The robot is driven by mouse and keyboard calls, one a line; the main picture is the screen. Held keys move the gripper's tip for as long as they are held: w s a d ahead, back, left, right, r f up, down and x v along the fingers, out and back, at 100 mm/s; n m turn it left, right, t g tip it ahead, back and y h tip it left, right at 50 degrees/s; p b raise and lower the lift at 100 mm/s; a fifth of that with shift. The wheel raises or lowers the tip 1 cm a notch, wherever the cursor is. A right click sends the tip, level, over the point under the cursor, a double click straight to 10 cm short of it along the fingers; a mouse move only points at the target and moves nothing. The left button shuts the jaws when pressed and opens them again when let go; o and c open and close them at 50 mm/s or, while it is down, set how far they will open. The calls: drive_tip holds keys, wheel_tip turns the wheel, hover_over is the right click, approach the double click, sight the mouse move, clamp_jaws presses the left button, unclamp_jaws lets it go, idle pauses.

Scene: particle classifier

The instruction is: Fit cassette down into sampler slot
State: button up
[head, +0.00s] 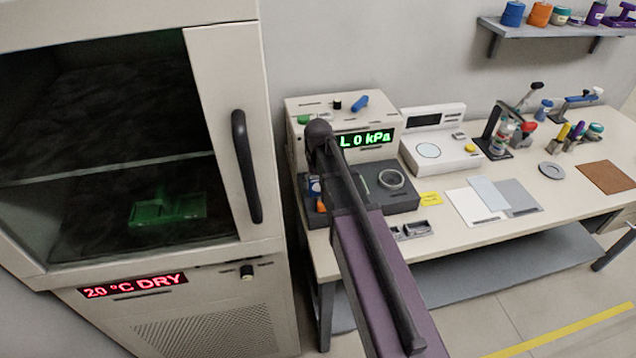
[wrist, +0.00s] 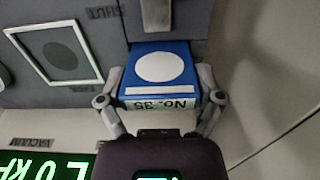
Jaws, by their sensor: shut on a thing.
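A blue cassette (wrist: 131,90) with a white disc and the mark "No. 35" is in the wrist view. My gripper (wrist: 160,92) is shut on it, one finger at each side. The cassette is over the dark grey front block (head: 372,205) of the sampler (head: 370,110), at the block's left side in the head view. The slot is not visible; the cassette and my gripper cover that area. I cannot tell whether the cassette touches the block or is partly in it. In the head view my arm hides most of the gripper.
The sampler's display (head: 365,139) reads "L 0 kPa". A cabinet (head: 222,130) with a black handle stands close on the left. A white scale (head: 440,150), a yellow note (head: 430,198) and flat sheets (head: 500,198) lie to the right. The bench's front edge is mostly clear.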

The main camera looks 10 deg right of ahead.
drive_tip(key=shift+f+b, duration=1.15)
drive_tip(key=shift+f, duration=0.05)
drive_tip(key=o, duration=1)
drive_tip(key=shift+r, duration=0.1)
wheel_tip(320, 180, up, 11)
drive_tip(key=p, duration=1.1)
drive_tip(key=shift+r, duration=0.1)
idle(0.5)
drive_tip(key=s, duration=1.6)
drive_tip(key=shift+a, duration=0.15)
